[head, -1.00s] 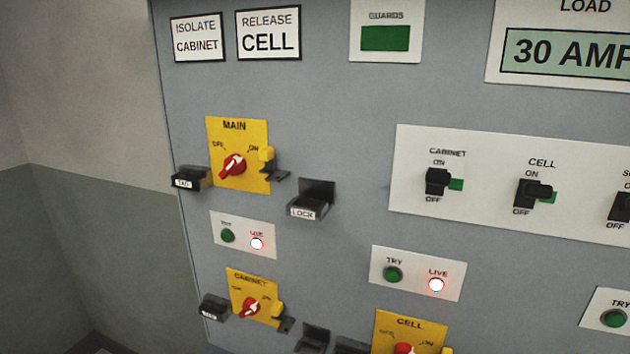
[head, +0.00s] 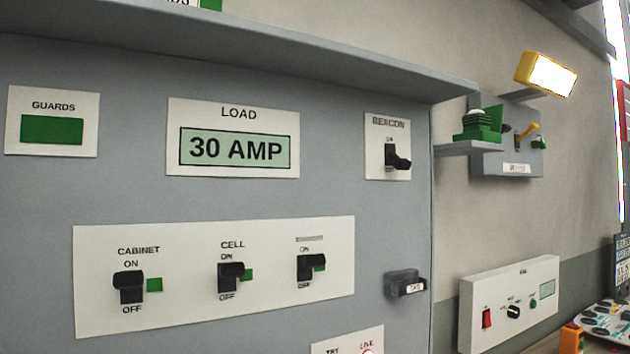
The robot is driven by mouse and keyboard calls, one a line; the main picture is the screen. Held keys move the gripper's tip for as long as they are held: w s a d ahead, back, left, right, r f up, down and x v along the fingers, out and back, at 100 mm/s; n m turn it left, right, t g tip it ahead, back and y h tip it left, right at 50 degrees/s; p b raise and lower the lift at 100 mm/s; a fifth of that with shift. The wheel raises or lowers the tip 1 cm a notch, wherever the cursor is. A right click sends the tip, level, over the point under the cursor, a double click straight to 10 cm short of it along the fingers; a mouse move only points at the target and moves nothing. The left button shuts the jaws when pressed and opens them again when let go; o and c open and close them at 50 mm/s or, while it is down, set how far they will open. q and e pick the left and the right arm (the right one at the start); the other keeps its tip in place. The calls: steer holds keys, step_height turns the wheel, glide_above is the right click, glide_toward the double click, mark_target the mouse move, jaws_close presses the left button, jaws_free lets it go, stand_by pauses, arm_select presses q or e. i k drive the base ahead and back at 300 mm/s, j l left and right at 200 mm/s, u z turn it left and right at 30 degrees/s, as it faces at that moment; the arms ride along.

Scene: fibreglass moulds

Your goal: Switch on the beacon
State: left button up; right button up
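The BEACON switch (head: 397,160) is a black lever on a white plate (head: 375,171) at the upper right of the grey panel. ON is printed above it. The lever sticks out low and to the right, and no lower label shows; its exact setting is hard to tell. No green marker shows beside it. Neither of my grippers is in view.
The CABINET (head: 130,286) and CELL (head: 231,276) switches and a third switch (head: 310,266) sit lower on a long plate. A black holder (head: 405,284) juts out below the BEACON plate. A shelf (head: 466,148) and a yellow lamp (head: 546,74) stand right of the panel.

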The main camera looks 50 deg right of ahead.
mark_target(399, 163)
steer(key=z, duration=1.95)
